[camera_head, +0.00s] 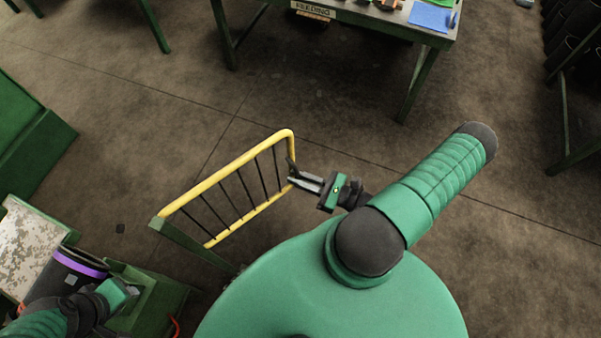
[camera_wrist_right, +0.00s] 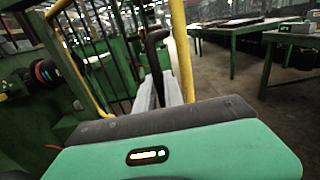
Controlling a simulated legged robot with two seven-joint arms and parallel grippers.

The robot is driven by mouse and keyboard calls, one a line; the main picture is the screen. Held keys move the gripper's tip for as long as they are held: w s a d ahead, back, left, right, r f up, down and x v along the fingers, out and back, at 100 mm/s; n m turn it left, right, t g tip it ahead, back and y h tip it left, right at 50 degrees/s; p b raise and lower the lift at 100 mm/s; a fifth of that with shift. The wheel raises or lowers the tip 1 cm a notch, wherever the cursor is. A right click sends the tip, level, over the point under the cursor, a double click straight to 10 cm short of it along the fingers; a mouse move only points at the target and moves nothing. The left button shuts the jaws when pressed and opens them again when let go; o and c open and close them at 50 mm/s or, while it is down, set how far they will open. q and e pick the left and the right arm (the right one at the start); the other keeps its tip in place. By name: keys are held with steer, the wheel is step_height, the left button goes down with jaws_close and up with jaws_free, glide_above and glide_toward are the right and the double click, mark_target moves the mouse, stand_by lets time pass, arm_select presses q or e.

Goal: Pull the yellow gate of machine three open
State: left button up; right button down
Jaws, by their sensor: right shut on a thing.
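The yellow gate (camera_head: 226,174) is a tube frame with thin dark bars. In the head view it stands out at an angle from a green post (camera_head: 190,242) at its lower left end. My right gripper (camera_head: 294,181) is shut on the gate at its free end, at the right. In the right wrist view the fingers (camera_wrist_right: 161,92) reach a dark upright handle (camera_wrist_right: 155,62) beside the yellow tube (camera_wrist_right: 181,50). My left gripper (camera_head: 134,288) is at the lower left, beside a dark cylinder with a purple band (camera_head: 82,262); its fingers are not clear.
A green machine with a worn pale top (camera_head: 28,240) stands at the lower left. A green table (camera_head: 345,14) with a sign and blue sheet is at the top. Dark bins (camera_head: 575,45) stand at the top right.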

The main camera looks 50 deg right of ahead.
steer(key=c, duration=1.6)
jaws_free()
steer(key=shift+a, duration=0.1)
steer(key=shift+o, duration=0.7)
steer(key=shift+w+a, duration=0.1)
steer(key=b+v, duration=0.5)
steer(key=v, duration=1.2)
steer(key=shift+f, duration=0.15)
